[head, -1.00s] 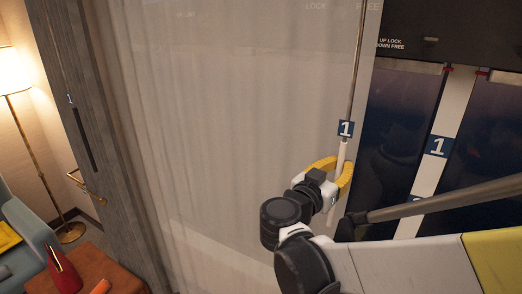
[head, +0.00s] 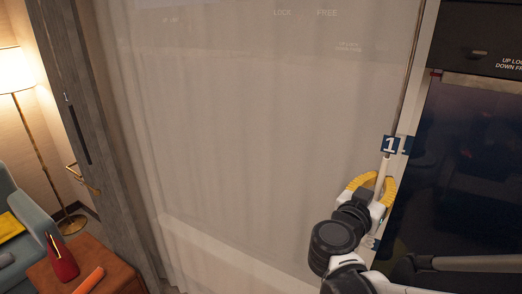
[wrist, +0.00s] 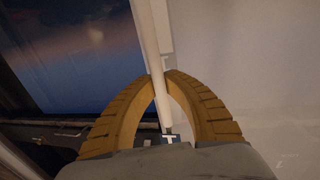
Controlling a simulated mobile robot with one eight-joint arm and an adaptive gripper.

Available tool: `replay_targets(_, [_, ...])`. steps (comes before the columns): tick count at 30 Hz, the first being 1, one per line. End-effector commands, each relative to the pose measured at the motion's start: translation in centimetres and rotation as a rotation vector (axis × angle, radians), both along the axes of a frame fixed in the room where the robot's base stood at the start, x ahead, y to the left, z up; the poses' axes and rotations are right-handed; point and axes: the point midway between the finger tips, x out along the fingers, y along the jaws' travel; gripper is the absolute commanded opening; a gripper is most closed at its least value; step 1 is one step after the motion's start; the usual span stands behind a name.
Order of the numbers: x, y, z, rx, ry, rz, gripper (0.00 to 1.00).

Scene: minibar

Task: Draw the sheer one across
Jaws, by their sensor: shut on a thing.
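The sheer curtain (head: 270,130) is a pale, see-through panel that fills the middle of the head view, with soft vertical folds at its left. A thin wand (head: 410,75) hangs along its right edge, with a blue tag marked 1 (head: 390,145) and a white handle below it. My gripper (head: 384,178) has yellow fingers and is shut on the white wand handle. In the wrist view the ribbed fingers close around the white handle (wrist: 153,45), with the sheer (wrist: 250,60) to the right.
A dark window (head: 470,160) lies right of the sheer. At left are a grey wood post (head: 85,130), a lit floor lamp (head: 15,80), a blue-grey armchair (head: 25,225) and a brown table (head: 105,270) with a red vase (head: 63,258).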

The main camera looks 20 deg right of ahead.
Motion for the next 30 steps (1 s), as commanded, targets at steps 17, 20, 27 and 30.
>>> replay_targets(17, [-0.2, 0.0, -0.1, 0.001, 0.0, -0.004, 0.38])
replay_targets(20, [-0.2, 0.0, -0.1, 0.0, 0.0, -0.003, 0.38])
replay_targets(27, [-1.2, 2.4, -0.1, 0.0, 0.0, 0.004, 0.38])
replay_targets(30, [-2.1, 4.2, -0.1, 0.0, 0.0, 0.005, 0.38])
